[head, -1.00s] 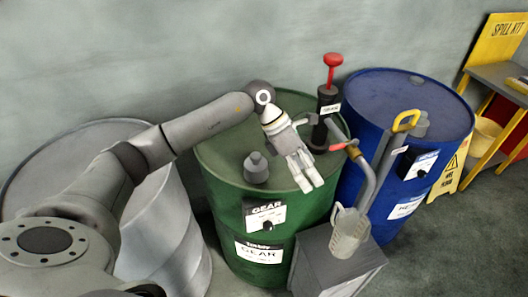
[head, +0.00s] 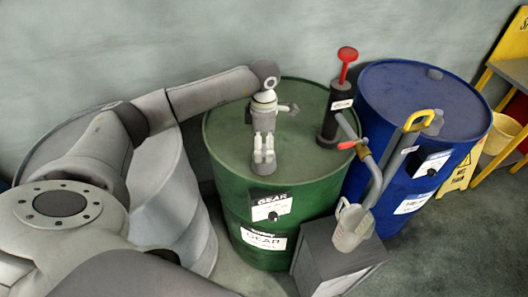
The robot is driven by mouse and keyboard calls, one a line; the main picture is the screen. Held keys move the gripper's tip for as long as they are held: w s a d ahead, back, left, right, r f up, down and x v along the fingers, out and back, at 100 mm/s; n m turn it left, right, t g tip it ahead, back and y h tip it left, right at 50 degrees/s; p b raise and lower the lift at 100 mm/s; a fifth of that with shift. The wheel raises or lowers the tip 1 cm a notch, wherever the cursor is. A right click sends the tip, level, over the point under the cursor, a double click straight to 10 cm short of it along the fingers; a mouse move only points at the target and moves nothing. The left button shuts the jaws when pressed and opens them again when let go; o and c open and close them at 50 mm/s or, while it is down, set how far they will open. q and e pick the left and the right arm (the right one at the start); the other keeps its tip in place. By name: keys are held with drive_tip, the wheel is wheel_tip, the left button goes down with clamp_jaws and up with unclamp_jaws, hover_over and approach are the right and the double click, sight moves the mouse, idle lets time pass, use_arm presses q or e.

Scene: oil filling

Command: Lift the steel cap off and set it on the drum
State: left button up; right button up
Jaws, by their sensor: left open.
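The grey steel cap (head: 264,170) sits on top of the green drum (head: 227,150), near its front edge. It shows only in part, because the fingers of my left gripper (head: 264,157) cover its upper portion. The left gripper points down over the cap and is open, with its fingertips at the cap's height in the picture. I cannot tell whether the fingers touch it. My right gripper is not in view.
A black hand pump (head: 336,115) with a red handle stands on the drum to the right. A grey jug (head: 352,228) stands on a grey box (head: 325,262) in front. A blue drum (head: 400,90) is at the right. The drum's back left top is clear.

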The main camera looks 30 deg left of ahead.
sight(264, 147)
use_arm(q)
drive_tip(key=shift+f+p, duration=0.3)
drive_tip(key=shift+f, duration=1.3)
drive_tip(key=shift+c, duration=0.2)
